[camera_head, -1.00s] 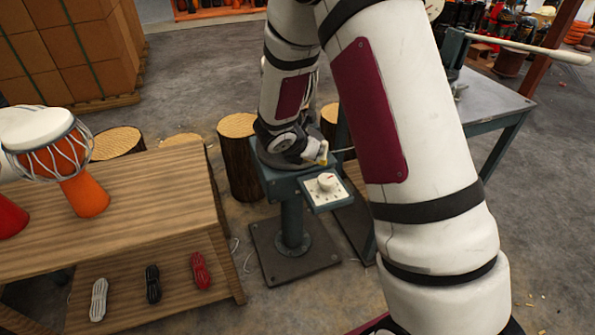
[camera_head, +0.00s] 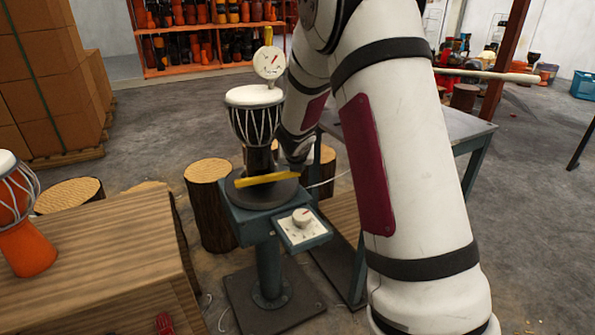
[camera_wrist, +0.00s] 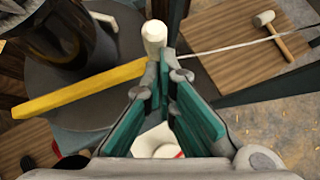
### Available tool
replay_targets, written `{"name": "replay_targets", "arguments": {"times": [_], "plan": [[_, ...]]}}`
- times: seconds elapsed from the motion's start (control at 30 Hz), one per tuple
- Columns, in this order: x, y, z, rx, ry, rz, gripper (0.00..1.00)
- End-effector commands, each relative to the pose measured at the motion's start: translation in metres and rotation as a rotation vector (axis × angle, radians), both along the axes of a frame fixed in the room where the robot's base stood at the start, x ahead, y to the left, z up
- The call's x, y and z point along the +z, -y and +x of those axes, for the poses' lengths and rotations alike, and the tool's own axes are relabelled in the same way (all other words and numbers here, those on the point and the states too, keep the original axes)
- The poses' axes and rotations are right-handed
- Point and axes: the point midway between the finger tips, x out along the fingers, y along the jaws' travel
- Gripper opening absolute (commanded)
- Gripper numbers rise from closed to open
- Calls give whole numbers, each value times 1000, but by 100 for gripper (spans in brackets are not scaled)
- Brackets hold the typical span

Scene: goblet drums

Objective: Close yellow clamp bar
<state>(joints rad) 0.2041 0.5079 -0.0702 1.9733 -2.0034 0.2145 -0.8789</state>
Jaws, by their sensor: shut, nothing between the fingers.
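The yellow clamp bar (camera_head: 267,179) lies across the round dark turntable (camera_head: 258,198), in front of the base of the white-topped dark drum (camera_head: 256,120). In the wrist view the bar (camera_wrist: 80,90) runs from the left edge to the left finger's tip, close beside it; I cannot tell if they touch. A pale cylindrical knob (camera_wrist: 154,37) stands just beyond the fingertips. My gripper (camera_wrist: 166,72) is shut with nothing between its fingers. In the head view my gripper (camera_head: 298,160) is at the bar's right end, partly hidden by my arm.
A control box with a dial (camera_head: 302,226) sits on the stand's front. A gauge (camera_head: 270,62) rises behind the drum. A wooden table (camera_head: 110,245) with an orange drum (camera_head: 25,240) is at left. A metal table (camera_head: 440,125) stands at right. A mallet (camera_wrist: 272,32) lies on wood.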

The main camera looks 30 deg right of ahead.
Motion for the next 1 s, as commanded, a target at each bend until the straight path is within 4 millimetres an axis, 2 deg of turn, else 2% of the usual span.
{"name": "replay_targets", "arguments": {"times": [0.2, 0.4, 1.0], "plan": [[1, 7, 16, -1, 0, -2, 0], [0, 9, 22, -1, 0, -1, 0], [0, 8, 23, -1, 0, 0, 0]]}}
